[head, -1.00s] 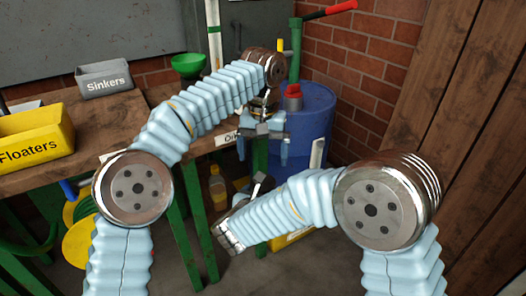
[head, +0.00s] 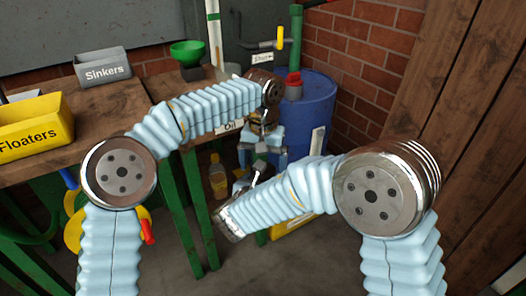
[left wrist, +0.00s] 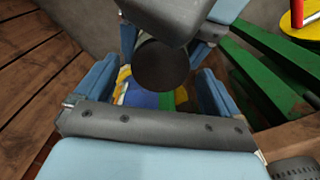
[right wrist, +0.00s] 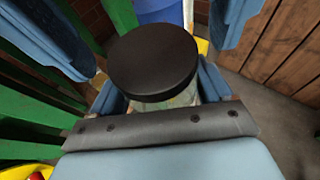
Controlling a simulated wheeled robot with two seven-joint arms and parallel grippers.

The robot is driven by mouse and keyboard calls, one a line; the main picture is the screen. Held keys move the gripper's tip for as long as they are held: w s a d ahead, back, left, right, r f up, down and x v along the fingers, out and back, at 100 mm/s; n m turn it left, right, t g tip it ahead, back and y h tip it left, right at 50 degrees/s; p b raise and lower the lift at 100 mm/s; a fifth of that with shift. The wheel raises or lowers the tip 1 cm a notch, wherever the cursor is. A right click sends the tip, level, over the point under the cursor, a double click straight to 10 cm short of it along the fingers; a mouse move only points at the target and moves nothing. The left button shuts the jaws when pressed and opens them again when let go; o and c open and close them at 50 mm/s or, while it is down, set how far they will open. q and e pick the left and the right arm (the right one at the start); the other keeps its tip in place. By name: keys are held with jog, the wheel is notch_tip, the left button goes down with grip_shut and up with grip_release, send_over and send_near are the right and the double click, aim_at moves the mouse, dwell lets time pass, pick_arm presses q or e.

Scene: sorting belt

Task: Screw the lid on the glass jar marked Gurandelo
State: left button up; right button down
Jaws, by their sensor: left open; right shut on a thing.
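A black round lid (right wrist: 154,62) sits over the mouth of a clear glass jar (right wrist: 165,100) in the right wrist view. How tightly it is seated I cannot tell, and no name on the jar is readable. My right gripper (right wrist: 160,98) is shut on the jar. My left gripper (left wrist: 152,88) is open, its fingers spread to either side of the lid (left wrist: 162,66) in the left wrist view and apart from it. In the head view the left gripper (head: 262,152) points down above the right one, and the jar is hidden.
A wooden bench with green legs carries a yellow Floaters bin (head: 30,128), a grey Sinkers bin (head: 103,69) and a green funnel (head: 188,50). A blue barrel (head: 308,105) stands behind my grippers. A yellow bottle (head: 217,178) is below the bench. Wooden boards line the right.

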pick_arm(q)
jog(key=shift+f, duration=0.4)
jog(key=shift+c, duration=0.3)
jog(key=c, duration=1.1)
jog(key=m, duration=0.4)
jog(key=shift+m, duration=0.4)
jog(key=m, duration=0.5)
jog(key=o, duration=1.1)
jog(key=shift+o, duration=0.2)
